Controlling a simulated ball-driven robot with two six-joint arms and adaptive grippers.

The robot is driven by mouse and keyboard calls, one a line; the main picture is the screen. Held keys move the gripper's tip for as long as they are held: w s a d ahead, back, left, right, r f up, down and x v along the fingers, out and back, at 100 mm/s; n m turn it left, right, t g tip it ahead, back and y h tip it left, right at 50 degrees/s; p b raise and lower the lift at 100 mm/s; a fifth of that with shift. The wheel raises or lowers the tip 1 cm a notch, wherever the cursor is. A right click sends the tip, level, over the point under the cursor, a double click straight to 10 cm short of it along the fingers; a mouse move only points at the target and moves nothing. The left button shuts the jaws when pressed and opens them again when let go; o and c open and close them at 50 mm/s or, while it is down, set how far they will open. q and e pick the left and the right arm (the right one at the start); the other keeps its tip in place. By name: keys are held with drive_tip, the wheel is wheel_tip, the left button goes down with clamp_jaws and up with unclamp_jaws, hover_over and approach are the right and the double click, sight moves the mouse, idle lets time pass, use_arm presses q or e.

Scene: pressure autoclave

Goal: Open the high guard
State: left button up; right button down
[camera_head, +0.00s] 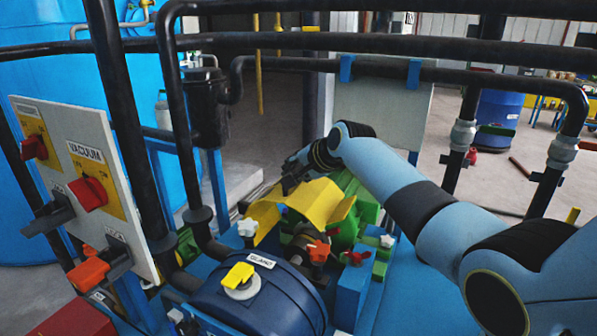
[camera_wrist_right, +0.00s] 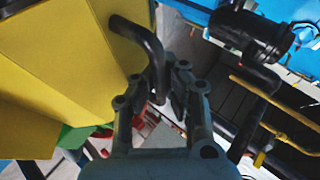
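The yellow guard (camera_head: 318,203) sits over the green machine part behind the blue drum, in the middle of the head view. Its yellow panels (camera_wrist_right: 60,60) fill the left of the right wrist view. A bent black handle (camera_wrist_right: 143,35) sticks out from the guard. My right gripper (camera_head: 288,182) is at the guard's far upper edge. In the wrist view its two fingers (camera_wrist_right: 158,88) stand apart, with the handle's end between them; a firm grip is not visible. My left gripper is not in view.
The blue drum (camera_head: 262,300) labelled GLAND stands in front, with red and white knobs around. A control panel (camera_head: 88,165) with red switches stands at left. Black pipes (camera_head: 330,42) cross above my right arm. A yellow pipe (camera_wrist_right: 285,105) runs at right in the wrist view.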

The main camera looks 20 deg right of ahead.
drive_tip(key=shift+w+r, duration=0.15)
drive_tip(key=shift+r, duration=0.15)
drive_tip(key=c, duration=1.7)
unclamp_jaws()
drive_tip(key=shift+o, duration=0.3)
drive_tip(key=shift+s+f, duration=0.1)
drive_tip(key=shift+s, duration=0.15)
drive_tip(key=v, duration=1.2)
drive_tip(key=shift+w, duration=0.1)
